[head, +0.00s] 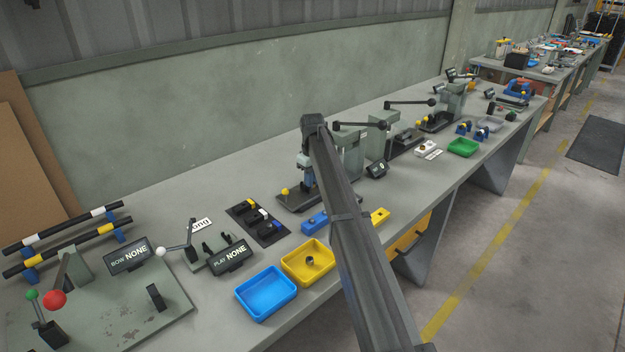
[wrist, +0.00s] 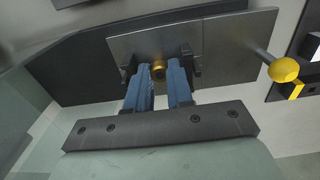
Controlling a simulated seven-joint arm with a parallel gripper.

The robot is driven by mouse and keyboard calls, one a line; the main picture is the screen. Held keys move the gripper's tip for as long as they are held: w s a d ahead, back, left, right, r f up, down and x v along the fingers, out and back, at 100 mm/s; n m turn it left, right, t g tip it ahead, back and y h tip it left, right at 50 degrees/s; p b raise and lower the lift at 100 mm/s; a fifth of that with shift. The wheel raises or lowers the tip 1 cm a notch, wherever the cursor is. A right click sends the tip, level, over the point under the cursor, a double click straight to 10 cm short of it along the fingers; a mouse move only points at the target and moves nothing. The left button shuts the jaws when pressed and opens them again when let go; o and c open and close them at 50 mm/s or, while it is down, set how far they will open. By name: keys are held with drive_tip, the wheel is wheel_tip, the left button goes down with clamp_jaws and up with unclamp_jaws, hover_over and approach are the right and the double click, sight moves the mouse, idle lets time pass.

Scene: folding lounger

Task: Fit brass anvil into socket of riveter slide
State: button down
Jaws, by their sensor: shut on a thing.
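My gripper (wrist: 158,75) is shut on the brass anvil (wrist: 158,69), a small round brass piece with a dark centre between its blue fingers. In the wrist view the anvil is seen against the grey metal plate of the riveter slide (wrist: 228,42). I cannot tell whether it touches the plate. A rod with a yellow knob (wrist: 284,70) sticks out at the right of the slide. The socket is not visible. In the head view my gripper (head: 307,181) is low over the riveter's dark base, beside the yellow knob (head: 285,191); the anvil is too small to make out there.
Grey-green presses with black levers (head: 384,135) stand further along the bench. A black tray of small parts (head: 258,222) lies left of the riveter. Yellow (head: 289,275) and blue (head: 266,309) bins are at the front. Bare bench lies behind the black tray.

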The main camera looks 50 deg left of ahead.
drive_tip(key=c, duration=0.9)
unclamp_jaws()
drive_tip(key=shift+f, duration=0.1)
wheel_tip(320, 180, up, 14)
drive_tip(key=shift+f, duration=0.1)
drive_tip(key=shift+d, duration=0.1)
